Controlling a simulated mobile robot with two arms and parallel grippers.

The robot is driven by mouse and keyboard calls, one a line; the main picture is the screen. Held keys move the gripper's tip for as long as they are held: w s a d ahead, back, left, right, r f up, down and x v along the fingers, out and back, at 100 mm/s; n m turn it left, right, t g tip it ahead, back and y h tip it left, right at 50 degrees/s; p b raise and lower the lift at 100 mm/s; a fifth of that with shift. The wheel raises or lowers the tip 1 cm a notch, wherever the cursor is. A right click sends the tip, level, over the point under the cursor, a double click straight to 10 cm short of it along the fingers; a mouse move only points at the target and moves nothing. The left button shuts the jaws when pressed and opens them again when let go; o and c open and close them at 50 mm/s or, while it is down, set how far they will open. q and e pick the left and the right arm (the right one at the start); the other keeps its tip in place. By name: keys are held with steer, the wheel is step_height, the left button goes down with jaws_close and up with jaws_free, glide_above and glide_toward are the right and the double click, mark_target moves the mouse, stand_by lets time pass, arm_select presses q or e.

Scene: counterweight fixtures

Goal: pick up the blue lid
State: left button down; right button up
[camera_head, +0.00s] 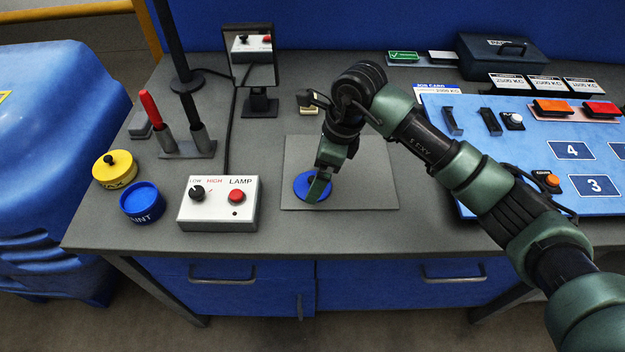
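The blue lid (303,187) is a round disc at the left part of a grey mat on the workbench. My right gripper (319,188) comes down on it from above, with its fingertips at the lid and covering part of it. I cannot tell whether the fingers are open or closed around anything on the lid. An open blue pot (142,203) marked with lettering ending in "NT" stands near the bench's left front edge. My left gripper is not in view.
A yellow-lidded pot (115,168) stands behind the blue pot. A lamp control box (218,204) is left of the grey mat (366,180). A mirror (249,57) and a red-handled tool (150,108) in a stand are behind. A blue numbered board (540,185) lies right, under my arm.

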steer(key=shift+x, duration=1.3)
steer(key=shift+a, duration=0.1)
steer(key=c, duration=1.4)
steer(key=shift+o, duration=0.2)
steer(key=shift+r, duration=0.15)
